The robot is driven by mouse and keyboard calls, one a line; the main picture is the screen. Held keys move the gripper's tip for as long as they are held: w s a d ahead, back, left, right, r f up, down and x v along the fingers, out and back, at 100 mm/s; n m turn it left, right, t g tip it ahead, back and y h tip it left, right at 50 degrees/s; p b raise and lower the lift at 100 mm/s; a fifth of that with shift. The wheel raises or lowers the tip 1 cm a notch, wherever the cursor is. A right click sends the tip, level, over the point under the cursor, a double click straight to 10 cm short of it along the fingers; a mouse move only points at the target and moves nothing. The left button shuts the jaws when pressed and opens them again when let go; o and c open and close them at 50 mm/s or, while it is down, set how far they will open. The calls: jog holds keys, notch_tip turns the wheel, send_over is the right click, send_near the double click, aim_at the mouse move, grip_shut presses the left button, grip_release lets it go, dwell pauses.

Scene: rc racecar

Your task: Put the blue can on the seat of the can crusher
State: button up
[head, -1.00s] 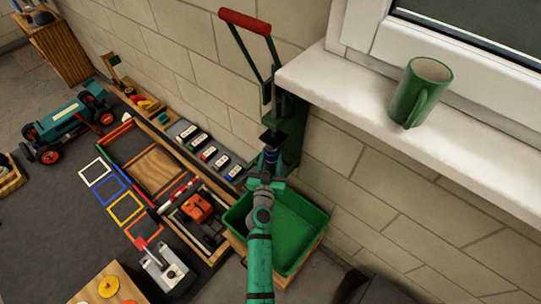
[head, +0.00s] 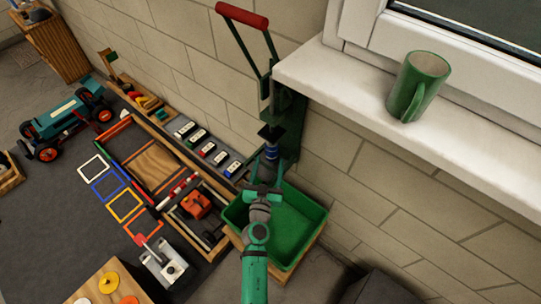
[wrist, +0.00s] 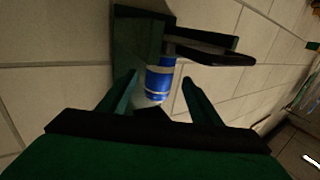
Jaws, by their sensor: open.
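The blue can (head: 271,152) stands in the can crusher, under its dark press plate. In the wrist view the blue can (wrist: 160,78) shows blue with white bands and looks upright. The can crusher (head: 291,125) is a dark green frame on the wall with a red-handled lever raised; its seat is mostly hidden by the can and my gripper. My gripper (head: 267,172) is open in front of the can. In the wrist view its two fingers (wrist: 158,93) are spread, one to each side of the can's lower part, with gaps; contact is not visible.
A green bin (head: 288,236) sits below the crusher. A white window sill (head: 340,75) with a green mug (head: 417,86) juts out at the right. Wooden trays with toy parts and a teal toy car (head: 65,120) lie at the left.

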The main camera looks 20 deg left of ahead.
jog(key=shift+s+d, duration=0.2)
jog(key=shift+s, duration=0.7)
jog(key=shift+s+d, duration=0.15)
jog(key=shift+s, duration=0.7)
jog(key=shift+s+d, duration=0.2)
jog(key=shift+s, duration=0.7)
jog(key=shift+s+f, duration=0.1)
jog(key=shift+s, duration=0.1)
jog(key=s+d+f+m+g+h, duration=0.1)
jog(key=s+d, duration=0.3)
jog(key=s, duration=0.6)
jog(key=s+d+g, duration=0.1)
jog(key=s+d, duration=0.4)
jog(key=s, duration=0.5)
jog(key=s+d+r+h, duration=0.1)
jog(key=s+d+r, duration=0.3)
jog(key=s, duration=0.2)
jog(key=s+d+r+h, duration=0.1)
jog(key=s+d+r, duration=0.3)
jog(key=s, duration=0.3)
jog(key=shift+r+m, duration=0.4)
